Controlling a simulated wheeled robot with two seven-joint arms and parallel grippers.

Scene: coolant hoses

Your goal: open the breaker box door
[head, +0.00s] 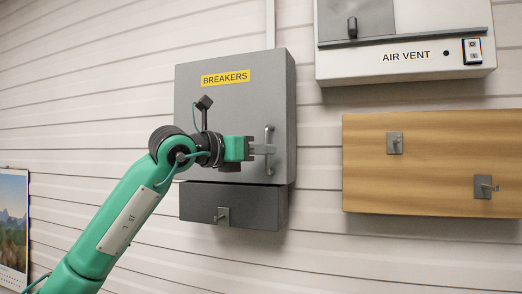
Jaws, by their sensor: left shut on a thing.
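The grey breaker box door (222,108) with a yellow "BREAKERS" label hangs on the wall and looks shut. Its metal bar handle (269,135) stands upright near the right edge of the door. My left gripper (268,149) comes in from the left, with its fingers shut on the handle. The arm and wrist cover the lower left part of the door. My right gripper is not in view.
A darker grey box (260,208) with a small hook sits just below. To the right are a wooden board (432,160) with two hooks and a white air vent unit (405,62). A calendar (14,225) hangs at lower left.

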